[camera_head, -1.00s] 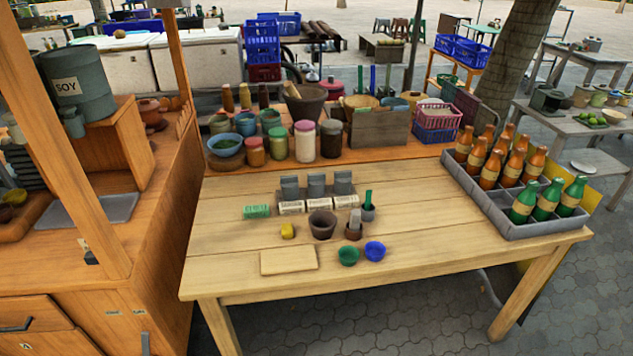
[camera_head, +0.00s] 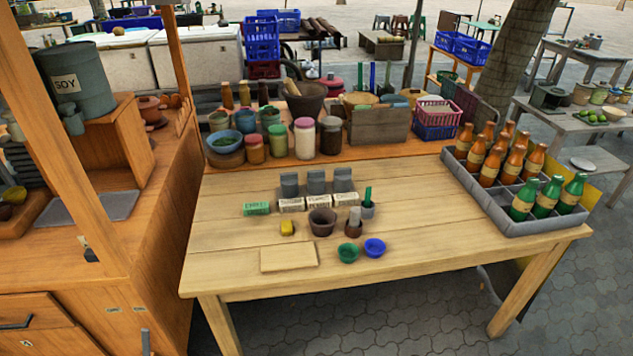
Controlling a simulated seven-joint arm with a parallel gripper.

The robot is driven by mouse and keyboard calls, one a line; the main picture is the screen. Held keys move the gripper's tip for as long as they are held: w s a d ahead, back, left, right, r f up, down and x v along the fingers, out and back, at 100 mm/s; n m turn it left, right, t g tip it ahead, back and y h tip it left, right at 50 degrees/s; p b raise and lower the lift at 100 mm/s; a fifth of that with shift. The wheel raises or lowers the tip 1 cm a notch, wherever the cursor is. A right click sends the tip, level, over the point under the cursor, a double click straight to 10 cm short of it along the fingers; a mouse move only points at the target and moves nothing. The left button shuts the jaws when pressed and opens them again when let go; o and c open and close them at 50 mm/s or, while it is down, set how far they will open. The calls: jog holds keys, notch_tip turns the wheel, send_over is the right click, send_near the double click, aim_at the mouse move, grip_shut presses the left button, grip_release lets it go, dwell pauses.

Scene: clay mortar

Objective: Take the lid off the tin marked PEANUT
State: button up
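Three small grey tins stand in a row near the middle of the wooden table: a left one (camera_head: 289,186), a middle one (camera_head: 316,182) and a right one (camera_head: 343,180). White label blocks (camera_head: 318,201) with dark lettering sit in front of them, too small for me to read surely. I cannot tell which tin is marked PEANUT. Whether the grey tops are separate lids is also too small to tell. A green labelled block (camera_head: 257,208) lies left of the white ones. My gripper is not in view.
In front of the tins stand a dark clay mortar (camera_head: 322,222), a yellow block (camera_head: 287,228), a green bowl (camera_head: 348,253), a blue bowl (camera_head: 375,248) and a pale board (camera_head: 288,257). Jars (camera_head: 305,138) stand behind. A grey bottle crate (camera_head: 525,228) is at the right. The table's left part is clear.

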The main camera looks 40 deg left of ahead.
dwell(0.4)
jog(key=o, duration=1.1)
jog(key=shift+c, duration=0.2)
